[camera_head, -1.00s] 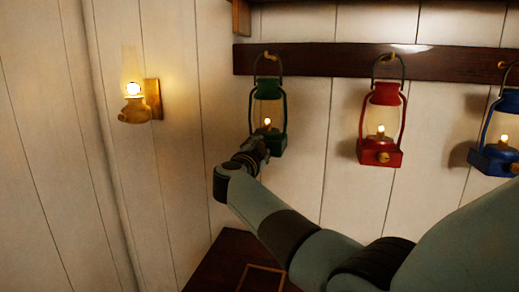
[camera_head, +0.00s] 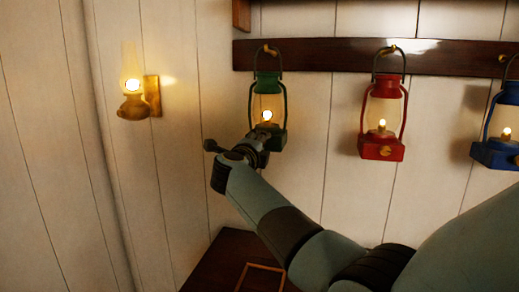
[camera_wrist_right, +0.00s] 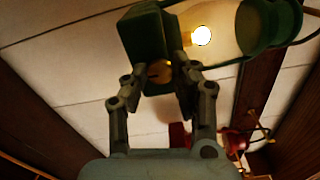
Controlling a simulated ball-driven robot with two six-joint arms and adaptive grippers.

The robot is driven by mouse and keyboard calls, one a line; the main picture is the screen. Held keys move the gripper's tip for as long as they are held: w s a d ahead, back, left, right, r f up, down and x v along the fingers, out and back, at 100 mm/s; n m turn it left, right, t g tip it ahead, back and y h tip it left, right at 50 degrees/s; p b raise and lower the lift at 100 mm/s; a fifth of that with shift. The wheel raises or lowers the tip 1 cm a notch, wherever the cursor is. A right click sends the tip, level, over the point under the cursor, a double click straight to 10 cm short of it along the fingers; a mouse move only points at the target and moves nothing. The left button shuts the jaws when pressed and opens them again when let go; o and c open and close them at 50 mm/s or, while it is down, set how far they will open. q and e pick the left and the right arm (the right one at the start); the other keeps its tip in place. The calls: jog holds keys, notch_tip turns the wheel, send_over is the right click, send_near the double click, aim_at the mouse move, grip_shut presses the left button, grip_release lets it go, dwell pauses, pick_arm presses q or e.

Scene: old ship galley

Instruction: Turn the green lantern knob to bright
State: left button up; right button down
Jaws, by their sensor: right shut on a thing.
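The green lantern (camera_head: 278,139) hangs by its handle from a hook on the dark wall rail. Its flame glows bright behind the glass. In the right wrist view the green lantern (camera_wrist_right: 146,32) lies across the top, with its round brass knob (camera_wrist_right: 158,72) on the base. My right gripper (camera_wrist_right: 160,88) has its two fingers closed around this knob. My left gripper is not in view.
A red lantern (camera_head: 381,150) and a blue lantern (camera_head: 495,155) hang to the right on the same rail (camera_head: 330,57), both with small flames. A brass wall lamp (camera_head: 133,107) is lit at the left. A dark wooden surface (camera_head: 222,262) lies below.

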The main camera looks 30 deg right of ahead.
jog(key=shift+f+m+b, duration=0.1)
jog(key=shift+m+b, duration=4.55)
jog(key=shift+m, duration=1.35)
jog(key=c, duration=1.1)
grip_release()
jog(key=shift+o, duration=0.2)
